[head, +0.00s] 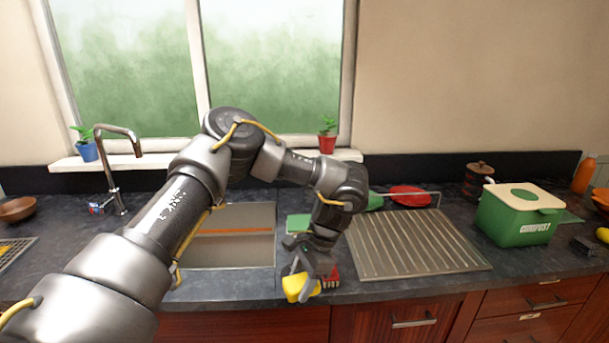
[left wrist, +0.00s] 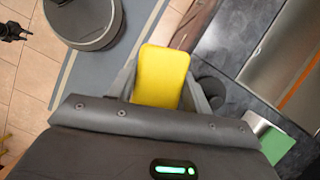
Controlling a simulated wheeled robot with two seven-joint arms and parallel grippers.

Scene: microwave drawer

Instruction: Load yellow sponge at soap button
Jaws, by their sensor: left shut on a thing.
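The yellow sponge (head: 299,288) is held between the fingers of my left gripper (head: 308,274), over the front edge of the counter by the sink. In the left wrist view the sponge (left wrist: 160,76) sticks out beyond the two fingers, which are shut on its sides. A red thing with dark marks (head: 331,278) is just right of the gripper, partly hidden; I cannot tell what it is. I cannot make out a soap button in either view. A small dark jaw-like shape (left wrist: 14,31) at the left wrist view's edge may be my right gripper.
The sink basin (head: 235,250) lies left of the gripper, with a tap (head: 112,165) behind. A green block (head: 298,224) lies behind the gripper. A ribbed drainer (head: 415,243) and a green compost bin (head: 515,219) stand to the right. Drawers (head: 400,325) are below.

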